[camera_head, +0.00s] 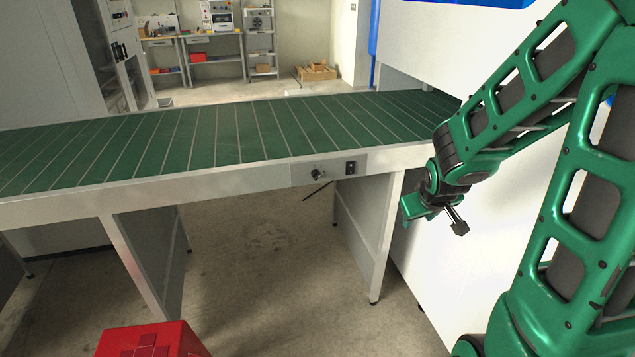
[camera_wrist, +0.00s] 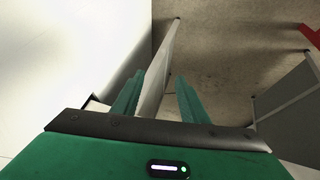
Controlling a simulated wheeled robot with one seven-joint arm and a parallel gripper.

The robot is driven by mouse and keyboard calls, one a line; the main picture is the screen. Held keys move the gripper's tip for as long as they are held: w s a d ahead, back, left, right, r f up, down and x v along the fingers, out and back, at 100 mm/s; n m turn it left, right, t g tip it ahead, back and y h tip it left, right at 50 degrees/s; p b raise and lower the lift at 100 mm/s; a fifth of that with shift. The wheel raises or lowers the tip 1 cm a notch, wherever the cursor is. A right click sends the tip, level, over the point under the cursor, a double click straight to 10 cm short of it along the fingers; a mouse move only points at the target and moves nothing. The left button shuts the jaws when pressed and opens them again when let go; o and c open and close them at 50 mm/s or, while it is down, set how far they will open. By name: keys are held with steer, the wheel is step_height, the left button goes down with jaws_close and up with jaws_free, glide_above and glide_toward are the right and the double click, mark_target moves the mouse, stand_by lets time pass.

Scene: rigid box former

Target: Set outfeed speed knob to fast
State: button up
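The outfeed conveyor (camera_head: 225,135) has a green slatted belt in a grey metal frame. On its front rail is a small control panel (camera_head: 334,166). A small dark round knob (camera_head: 316,173) sits on the panel's left part; its setting is too small to read. My gripper (camera_head: 406,211) hangs in front of the conveyor's right end, to the right of the knob and lower in the picture, apart from it. In the wrist view my gripper (camera_wrist: 158,98) has its two green fingers apart with nothing held between them. The knob does not show in the wrist view.
A dark switch (camera_head: 350,167) sits right of the knob. A thin black rod (camera_head: 318,191) shows below the panel. Grey panel legs (camera_head: 363,235) stand underneath. A white machine wall (camera_head: 460,255) is close to my gripper. A red box (camera_head: 150,340) is at the front.

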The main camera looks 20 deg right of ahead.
steer(key=w+a+f+n+t, duration=0.2)
steer(key=w+a+f, duration=0.15)
steer(key=w, duration=0.25)
steer(key=n+t+y, duration=0.1)
steer(key=t+y, duration=0.3)
steer(key=t, duration=0.6)
glide_toward(318, 177)
steer(key=w, duration=0.6)
steer(key=w+f, duration=0.1)
steer(key=w, duration=0.2)
steer(key=shift+w+a, duration=0.15)
steer(key=shift+w, duration=0.05)
steer(key=shift+c, duration=0.4)
jaws_close()
